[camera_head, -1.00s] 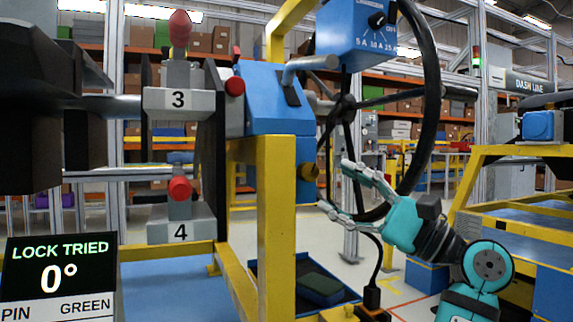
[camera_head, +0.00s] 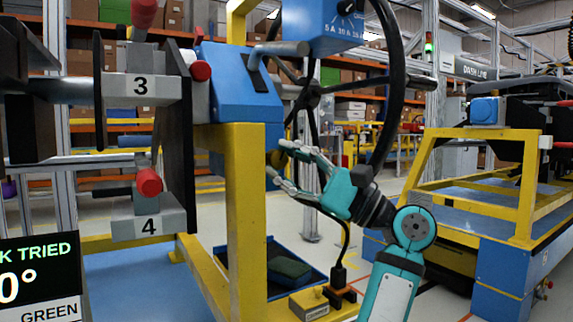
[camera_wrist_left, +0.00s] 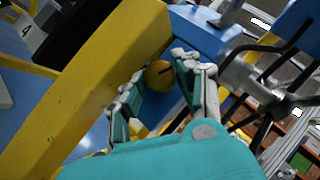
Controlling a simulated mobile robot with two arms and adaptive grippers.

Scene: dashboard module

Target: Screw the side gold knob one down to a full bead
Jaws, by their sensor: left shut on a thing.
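The side gold knob (camera_head: 274,158) sits on the side of the blue housing beside the yellow post, and is partly covered by my fingers in the head view. In the left wrist view the knob (camera_wrist_left: 158,74) is round, with a dark slot across its face. My left gripper (camera_head: 277,157), teal with grey fingers, reaches it from the right. In the wrist view the gripper (camera_wrist_left: 157,71) has one finger on each side of the knob and is shut on it. How far the knob is screwed in cannot be told. My right gripper is not in view.
A yellow post (camera_head: 245,220) stands just left of the knob. A black steering wheel (camera_head: 390,110) hangs above my left gripper. A blue tray (camera_head: 262,290) lies below. A sign (camera_head: 38,270) at lower left is cut off; a yellow cart (camera_head: 480,140) stands at right.

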